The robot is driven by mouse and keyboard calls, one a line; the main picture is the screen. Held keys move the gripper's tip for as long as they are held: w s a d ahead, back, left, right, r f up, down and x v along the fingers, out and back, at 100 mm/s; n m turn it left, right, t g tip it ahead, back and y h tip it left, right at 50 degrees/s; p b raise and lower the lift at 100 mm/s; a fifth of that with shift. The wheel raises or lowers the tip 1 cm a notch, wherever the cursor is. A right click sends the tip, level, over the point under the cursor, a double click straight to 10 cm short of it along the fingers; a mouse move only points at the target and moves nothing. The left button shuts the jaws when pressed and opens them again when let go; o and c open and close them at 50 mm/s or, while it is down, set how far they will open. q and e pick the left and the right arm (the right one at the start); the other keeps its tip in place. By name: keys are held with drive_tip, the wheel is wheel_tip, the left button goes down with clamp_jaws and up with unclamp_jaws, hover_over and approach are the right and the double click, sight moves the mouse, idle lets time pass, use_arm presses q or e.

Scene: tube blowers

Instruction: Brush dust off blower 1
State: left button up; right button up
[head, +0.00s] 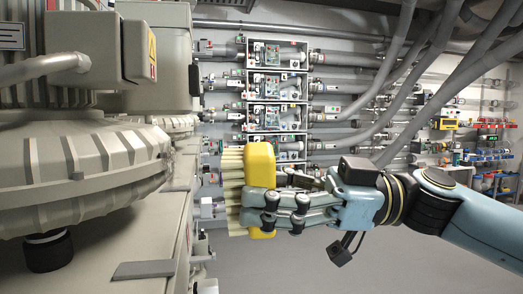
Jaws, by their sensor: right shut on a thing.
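A yellow brush (260,164) with pale bristles on its left side is held upright. My right gripper (272,202) is shut on it and comes in from the right. The bristles point left, toward a large beige blower (80,170) with a ribbed round housing, and a gap shows between them and the housing. I see no number on the blower, so I cannot tell if it is blower 1. Dust is not clearly visible on it. My left gripper is not in view.
A beige plinth (160,245) lies under the blower, with a grey flat plate (144,271) on its edge. A rack of valve units (277,85) with many grey pipes stands behind the brush. The grey floor (300,265) below the right arm is clear.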

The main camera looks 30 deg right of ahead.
drive_tip(key=shift+w+a+r+t, duration=0.1)
drive_tip(key=shift+r+t, duration=0.05)
drive_tip(key=shift+r, duration=0.35)
drive_tip(key=shift+w+a+r+t, duration=0.1)
drive_tip(key=shift+r+t, duration=0.05)
drive_tip(key=shift+r, duration=0.3)
drive_tip(key=shift+w+a+p, duration=0.15)
drive_tip(key=shift+a+p, duration=0.05)
drive_tip(key=shift+p, duration=0.3)
drive_tip(key=p+x, duration=0.2)
drive_tip(key=x, duration=0.1)
drive_tip(key=shift+f, duration=0.1)
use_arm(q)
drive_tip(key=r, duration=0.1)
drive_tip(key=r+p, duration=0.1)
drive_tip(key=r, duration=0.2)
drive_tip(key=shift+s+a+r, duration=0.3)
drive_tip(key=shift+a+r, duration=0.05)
use_arm(e)
drive_tip(key=shift+w+a+f, duration=0.1)
drive_tip(key=shift+w+a, duration=0.15)
drive_tip(key=shift+a, duration=0.25)
drive_tip(key=shift+w+a+f, duration=0.15)
drive_tip(key=shift+w+a, duration=0.1)
drive_tip(key=shift+a, duration=0.2)
